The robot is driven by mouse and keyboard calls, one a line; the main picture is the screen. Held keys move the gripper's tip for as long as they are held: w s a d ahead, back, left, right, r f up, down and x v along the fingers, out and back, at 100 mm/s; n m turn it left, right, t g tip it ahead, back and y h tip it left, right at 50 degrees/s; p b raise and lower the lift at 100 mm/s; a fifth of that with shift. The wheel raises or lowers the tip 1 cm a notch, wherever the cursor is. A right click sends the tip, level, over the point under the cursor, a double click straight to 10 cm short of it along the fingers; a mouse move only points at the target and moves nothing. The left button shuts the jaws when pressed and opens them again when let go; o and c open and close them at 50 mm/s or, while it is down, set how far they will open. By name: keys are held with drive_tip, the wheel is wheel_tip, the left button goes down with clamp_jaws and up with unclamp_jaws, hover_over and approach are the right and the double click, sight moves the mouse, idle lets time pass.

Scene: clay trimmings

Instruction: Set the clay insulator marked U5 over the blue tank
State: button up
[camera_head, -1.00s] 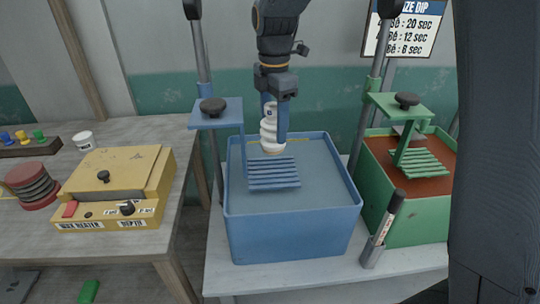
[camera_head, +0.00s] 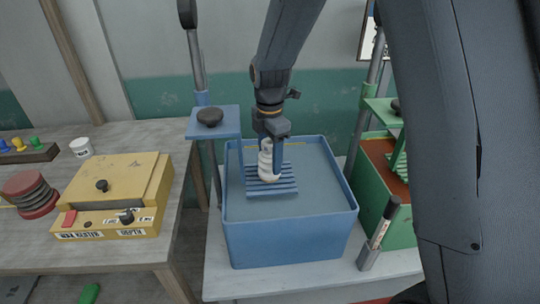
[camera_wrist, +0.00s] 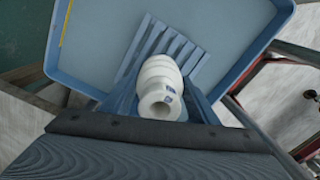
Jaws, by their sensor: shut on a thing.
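The clay insulator (camera_head: 267,163) is off-white and ribbed. My gripper (camera_head: 270,145) is shut on it and holds it near upright over the blue tank (camera_head: 290,235). In the wrist view the insulator (camera_wrist: 160,85) shows its open end and a small blue mark, too small to read. The blue slatted rack (camera_head: 285,185) lies behind and below the insulator in the head view. I cannot tell whether the insulator touches the slats. In the wrist view the slats (camera_wrist: 150,45) show beyond it, inside the tank rim (camera_wrist: 75,83).
A blue lift plate with a dark knob (camera_head: 210,117) stands at the tank's left. A green tank (camera_head: 400,230) with its own rack is at the right, partly behind my arm. A marker in a holder (camera_head: 380,235) stands at the front right. A yellow wax heater (camera_head: 115,190) sits left.

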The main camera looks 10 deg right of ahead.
drive_tip(key=shift+f, duration=0.25)
drive_tip(key=o, duration=1.5)
drive_tip(key=shift+r, duration=0.1)
wheel_tip(320, 180, up, 11)
drive_tip(key=b, duration=0.3)
drive_tip(key=shift+w+r, duration=0.1)
drive_tip(key=shift+r+b, duration=0.3)
drive_tip(key=shift+s+d, duration=0.15)
drive_tip(key=shift+s, duration=0.05)
drive_tip(key=s+d+f+m, duration=0.3)
drive_tip(key=s+d+m, duration=0.1)
drive_tip(key=s+m, duration=0.2)
drive_tip(key=s+d+f+m+t, duration=0.1)
drive_tip(key=s+d+f+m, duration=0.3)
drive_tip(key=m, duration=0.5)
drive_tip(key=s+d+f+m, duration=0.4)
drive_tip(key=s+m, duration=0.3)
drive_tip(key=shift+s+d+f+m, duration=0.1)
drive_tip(key=shift+s+m, duration=0.2)
drive_tip(key=shift+s, duration=0.05)
